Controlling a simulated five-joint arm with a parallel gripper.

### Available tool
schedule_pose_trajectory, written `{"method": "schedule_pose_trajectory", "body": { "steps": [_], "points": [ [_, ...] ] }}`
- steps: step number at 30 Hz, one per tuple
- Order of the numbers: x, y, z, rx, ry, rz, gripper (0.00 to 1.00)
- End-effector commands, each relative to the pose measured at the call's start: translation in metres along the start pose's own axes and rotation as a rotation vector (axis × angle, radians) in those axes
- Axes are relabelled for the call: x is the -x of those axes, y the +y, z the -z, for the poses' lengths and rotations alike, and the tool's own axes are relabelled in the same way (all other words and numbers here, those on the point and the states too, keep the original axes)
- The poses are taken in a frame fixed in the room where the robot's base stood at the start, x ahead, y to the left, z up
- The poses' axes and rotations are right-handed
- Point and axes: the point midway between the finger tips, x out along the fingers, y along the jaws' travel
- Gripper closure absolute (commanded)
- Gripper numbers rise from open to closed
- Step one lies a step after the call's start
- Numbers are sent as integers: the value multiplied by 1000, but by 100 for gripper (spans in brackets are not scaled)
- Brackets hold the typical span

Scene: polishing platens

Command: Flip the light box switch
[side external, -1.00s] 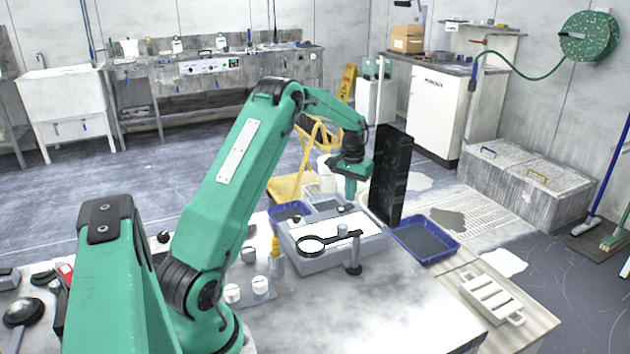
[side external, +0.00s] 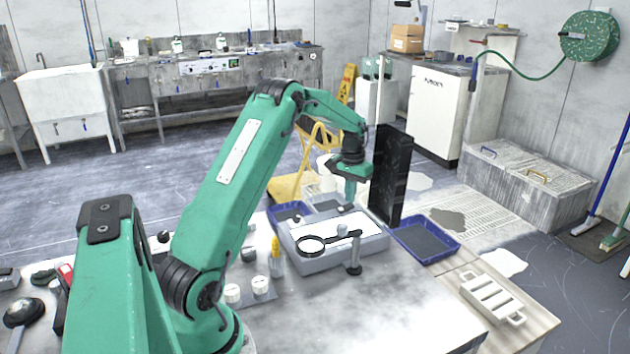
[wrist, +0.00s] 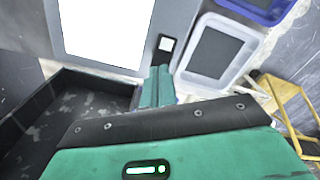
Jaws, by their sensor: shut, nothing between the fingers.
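The grey light box (side external: 318,262) sits on the bench with its white top panel lit; the panel (wrist: 105,28) fills the upper left of the wrist view. A small black switch with a white square face (wrist: 166,44) is on the grey rim beside the panel. My gripper (side external: 350,202) is shut and empty, pointing down at the back of the light box. In the wrist view its green fingers (wrist: 157,76) are just below the switch, close to its black housing. I cannot tell whether they touch it. A black-handled magnifier (side external: 330,241) is over the box's front.
A tall black slab (side external: 392,175) stands close to the right of my gripper. Blue trays (side external: 424,239) lie right of and behind the box, and a pale tray with a dark bottom (wrist: 210,52) is beside the switch. A yellow step stool (side external: 297,180) stands behind the bench.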

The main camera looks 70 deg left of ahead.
Motion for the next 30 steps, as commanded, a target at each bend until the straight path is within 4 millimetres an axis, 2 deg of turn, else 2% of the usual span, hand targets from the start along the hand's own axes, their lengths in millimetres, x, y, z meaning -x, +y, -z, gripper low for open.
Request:
{"method": "schedule_pose_trajectory", "body": {
  "steps": [30],
  "points": [
    [-11, 0, 0, 0, 0, 0, 100]
  ]
}}
